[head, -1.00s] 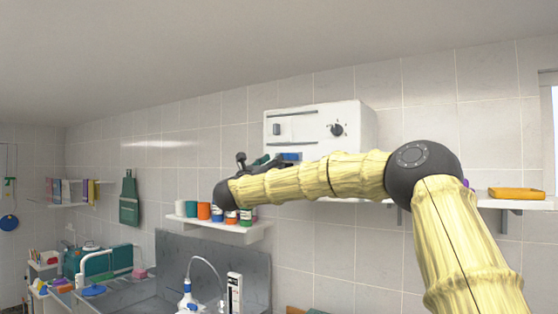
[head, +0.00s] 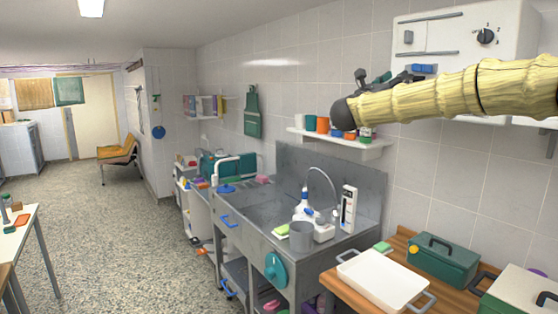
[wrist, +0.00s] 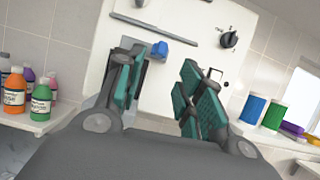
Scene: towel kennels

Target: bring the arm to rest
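My gripper (wrist: 158,95) is open and empty in the wrist view, its two green-padded fingers apart. Between and beyond the fingers is the white wall unit (wrist: 190,50) with a dark knob and a small blue block (wrist: 160,50). In the head view my gripper (head: 368,78) is small and seen from the side, at the end of my raised, pale yellow arm. It is in front of the tiled wall, left of the white wall unit (head: 460,38) and above the shelf of bottles. The far part of the arm runs out of the right edge.
A white shelf (head: 365,147) with several coloured bottles is just below my gripper. Lower down are a steel sink (head: 265,205), a white tray (head: 370,285) and a green toolbox (head: 443,262) on a wooden top. Open speckled floor (head: 110,220) lies to the left.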

